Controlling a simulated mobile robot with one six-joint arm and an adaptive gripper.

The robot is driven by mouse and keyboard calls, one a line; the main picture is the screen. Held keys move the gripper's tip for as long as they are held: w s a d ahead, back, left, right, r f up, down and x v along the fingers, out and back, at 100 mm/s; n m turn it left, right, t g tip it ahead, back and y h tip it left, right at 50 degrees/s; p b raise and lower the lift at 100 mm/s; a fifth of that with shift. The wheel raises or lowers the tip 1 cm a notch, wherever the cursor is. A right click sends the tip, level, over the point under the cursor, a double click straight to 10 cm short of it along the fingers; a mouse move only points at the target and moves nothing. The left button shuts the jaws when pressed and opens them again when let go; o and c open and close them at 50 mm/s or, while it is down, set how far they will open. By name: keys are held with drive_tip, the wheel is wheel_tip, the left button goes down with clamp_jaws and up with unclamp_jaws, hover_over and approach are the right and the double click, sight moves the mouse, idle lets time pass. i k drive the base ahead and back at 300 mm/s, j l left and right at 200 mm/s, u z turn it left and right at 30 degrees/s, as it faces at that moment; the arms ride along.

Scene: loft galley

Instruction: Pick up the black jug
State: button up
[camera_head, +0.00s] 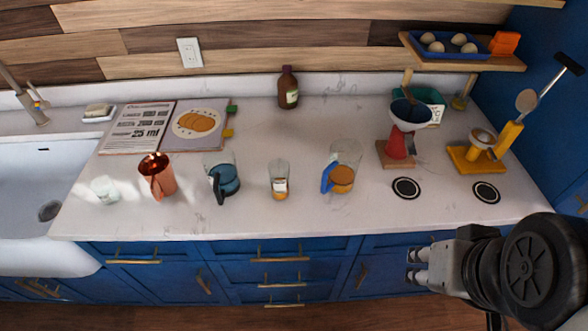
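The black jug (222,178) is a clear glass jug with a black handle and blue-teal liquid inside. It stands upright on the white counter, left of the middle, with its handle turned towards the front. My gripper (411,267) is at the lower right, in front of the blue cabinets and well apart from the jug. Its two fingertips point left with a gap between them, and nothing shows between them.
A copper jug (158,177) stands left of the black jug, and a small glass (279,180) stands right. A blue-handled jug (343,170) is further right. An open book (165,128) lies behind. Bare counter (310,215) runs along the front.

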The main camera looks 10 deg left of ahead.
sight(219, 164)
drive_tip(key=u, duration=1.45)
